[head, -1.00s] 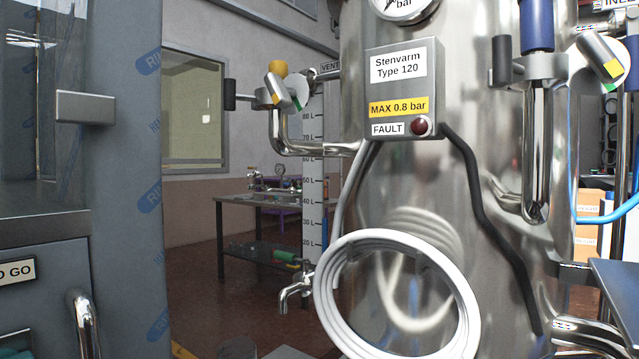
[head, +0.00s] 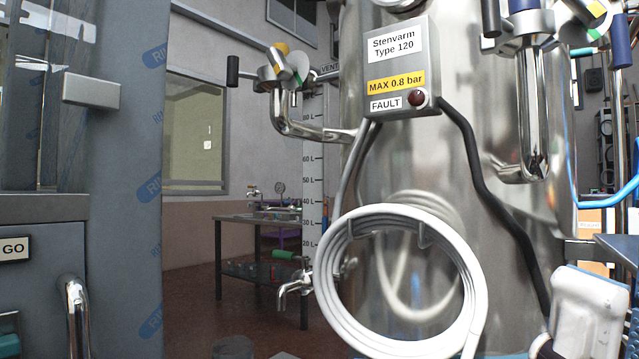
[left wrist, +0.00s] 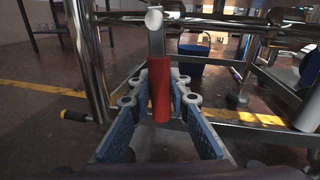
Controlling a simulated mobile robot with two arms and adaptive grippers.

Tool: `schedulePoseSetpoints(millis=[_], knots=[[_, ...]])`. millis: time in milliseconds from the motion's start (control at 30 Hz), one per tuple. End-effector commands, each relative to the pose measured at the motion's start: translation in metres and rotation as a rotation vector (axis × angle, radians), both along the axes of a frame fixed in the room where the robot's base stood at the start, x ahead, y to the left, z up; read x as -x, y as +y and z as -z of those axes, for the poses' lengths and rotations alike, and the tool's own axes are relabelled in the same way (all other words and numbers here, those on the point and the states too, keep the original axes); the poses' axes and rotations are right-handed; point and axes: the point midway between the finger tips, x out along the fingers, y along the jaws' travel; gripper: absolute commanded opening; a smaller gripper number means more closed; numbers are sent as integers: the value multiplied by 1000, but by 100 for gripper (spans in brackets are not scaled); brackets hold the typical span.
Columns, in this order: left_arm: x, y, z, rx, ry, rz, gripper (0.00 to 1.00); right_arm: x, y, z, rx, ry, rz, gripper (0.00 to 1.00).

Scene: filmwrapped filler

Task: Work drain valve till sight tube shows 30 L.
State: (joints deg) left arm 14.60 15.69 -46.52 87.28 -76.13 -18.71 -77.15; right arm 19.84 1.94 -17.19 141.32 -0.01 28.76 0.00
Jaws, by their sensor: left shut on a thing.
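My left gripper (left wrist: 160,105) is shut on a red cylindrical handle (left wrist: 159,80) in the left wrist view. The handle stands upright on or in front of a metal post; I cannot tell whether it belongs to the drain valve. Neither the red handle nor the left gripper shows in the head view. The steel tank (head: 400,180) carries a litre scale (head: 313,170) at its left side, marked from 20 L upward. The liquid level in the sight tube is not readable. A chrome tap (head: 295,286) sits low beside the scale. My right gripper is out of view.
A coiled white hose (head: 336,290) hangs on the tank front. A grey cabinet (head: 120,160) stands close at the left. A table (head: 240,218) stands behind. In the left wrist view, a blue bucket (left wrist: 193,65) and metal pipes (left wrist: 88,60) surround the gripper.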

Motion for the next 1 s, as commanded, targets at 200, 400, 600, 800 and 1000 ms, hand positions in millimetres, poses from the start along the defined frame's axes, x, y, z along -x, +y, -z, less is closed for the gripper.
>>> schedulePoseSetpoints(millis=[200,400,600,800,1000], knots=[[-3,5,2,-54,-38,-1,0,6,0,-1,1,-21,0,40],[-3,6,1,-70,-49,-1,0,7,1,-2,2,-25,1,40],[-3,6,1,-70,-49,-1,0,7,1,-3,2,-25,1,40],[-4,5,1,-69,-48,-1,24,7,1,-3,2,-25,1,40],[-3,5,1,-68,-48,-1,34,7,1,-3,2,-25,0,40]])
